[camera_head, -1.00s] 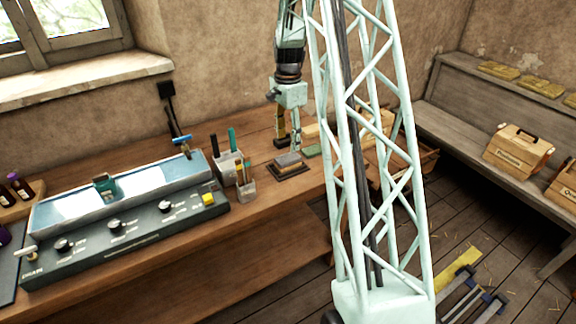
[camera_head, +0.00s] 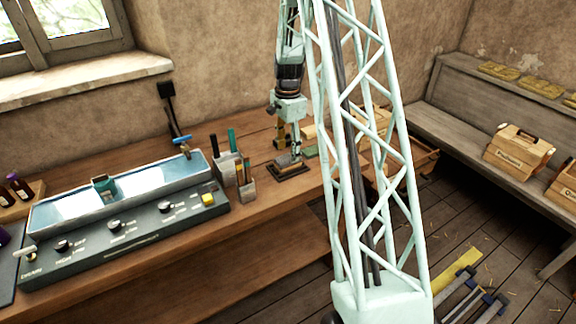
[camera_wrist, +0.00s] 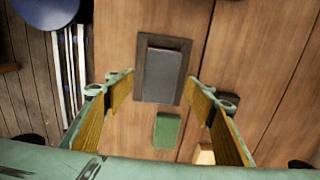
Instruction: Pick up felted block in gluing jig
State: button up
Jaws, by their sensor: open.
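The gluing jig (camera_wrist: 142,82) is a dark flat tray on the wooden bench, and it also shows in the head view (camera_head: 274,174). The felted block (camera_wrist: 163,75) lies in it, grey on top in the wrist view; in the head view the block (camera_head: 287,162) is partly covered by my gripper. My gripper (camera_wrist: 161,82) is open and empty, its ochre-padded fingers on either side of the block's line. In the head view my gripper (camera_head: 289,155) hangs just above the jig; I cannot tell whether it touches the block.
A green pad (camera_wrist: 167,130) lies close to the jig. Holders with upright tools (camera_head: 247,187) stand left of the jig, beside a grey control console (camera_head: 125,235). Pale wooden blocks stand farther back, and an open wooden box (camera_head: 424,155) is to the right.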

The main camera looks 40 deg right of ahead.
aim_at(288, 158)
jog(key=shift+w+d+f, duration=0.1)
jog(key=shift+f, duration=2.4)
jog(key=shift+c, duration=0.2)
jog(key=c, duration=0.9)
jog(key=shift+c, duration=0.2)
jog(key=shift+r, duration=0.25)
jog(key=shift+r, duration=1.7)
jog(key=shift+s+a, duration=0.5)
jog(key=shift+s, duration=0.2)
jog(key=s+a+r, duration=0.1)
jog(key=s+a, duration=0.7)
jog(key=s, duration=0.3)
jog(key=shift+s+a, duration=0.15)
jog(key=shift+s, duration=0.2)
